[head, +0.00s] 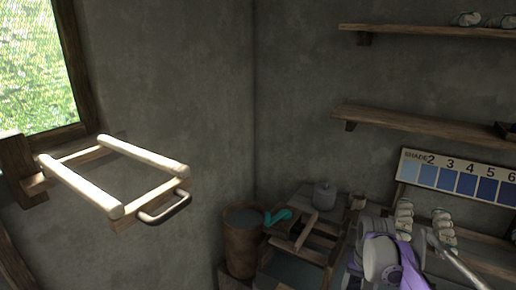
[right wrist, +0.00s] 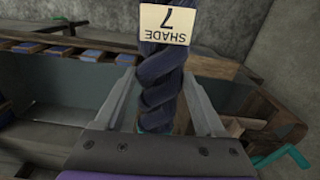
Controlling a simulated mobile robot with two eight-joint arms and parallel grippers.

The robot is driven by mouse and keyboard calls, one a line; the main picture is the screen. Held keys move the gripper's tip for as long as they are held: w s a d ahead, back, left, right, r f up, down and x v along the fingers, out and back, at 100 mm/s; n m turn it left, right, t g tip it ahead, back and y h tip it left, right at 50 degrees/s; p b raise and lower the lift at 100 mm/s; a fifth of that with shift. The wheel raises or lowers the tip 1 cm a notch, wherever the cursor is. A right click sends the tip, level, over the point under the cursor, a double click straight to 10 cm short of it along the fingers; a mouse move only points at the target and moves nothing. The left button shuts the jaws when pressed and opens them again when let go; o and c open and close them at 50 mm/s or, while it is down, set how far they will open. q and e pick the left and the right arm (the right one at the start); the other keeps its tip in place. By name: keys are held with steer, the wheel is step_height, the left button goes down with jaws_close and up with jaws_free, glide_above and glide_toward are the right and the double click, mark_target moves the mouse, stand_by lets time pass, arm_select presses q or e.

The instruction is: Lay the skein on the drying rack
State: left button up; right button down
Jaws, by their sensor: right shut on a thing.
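The drying rack (head: 148,155) stands out from the wall at the left of the head view. It has two pale parallel rails, wooden crosspieces and a dark looped handle at its near end. In the right wrist view my right gripper (right wrist: 160,78) is shut on a dark navy twisted skein (right wrist: 160,97). The skein runs lengthwise between the fingers and bears a cream tag reading "SHADE 7", upside down. In the head view my purple and grey right arm is at the lower right, far from the rack; the held skein cannot be made out there. My left gripper is not in view.
A wooden bucket (head: 241,240) and a bench with a turquoise crank (head: 279,216) and lidded pot (head: 324,195) stand in the corner. A shade chart (head: 458,178) and pale skeins (head: 404,221) are at the right. Two wall shelves (head: 425,123) hang above. The rack's rails are bare.

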arm_select(q)
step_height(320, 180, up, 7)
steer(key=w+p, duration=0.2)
steer(key=p, duration=0.3)
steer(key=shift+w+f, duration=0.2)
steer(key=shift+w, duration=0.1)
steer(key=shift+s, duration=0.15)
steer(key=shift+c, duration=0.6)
arm_select(e)
steer(key=a+f+n, duration=0.5)
steer(key=a+f, duration=0.3)
steer(key=a, duration=0.1)
steer(key=shift+a+n, duration=0.15)
steer(key=shift+n, duration=0.15)
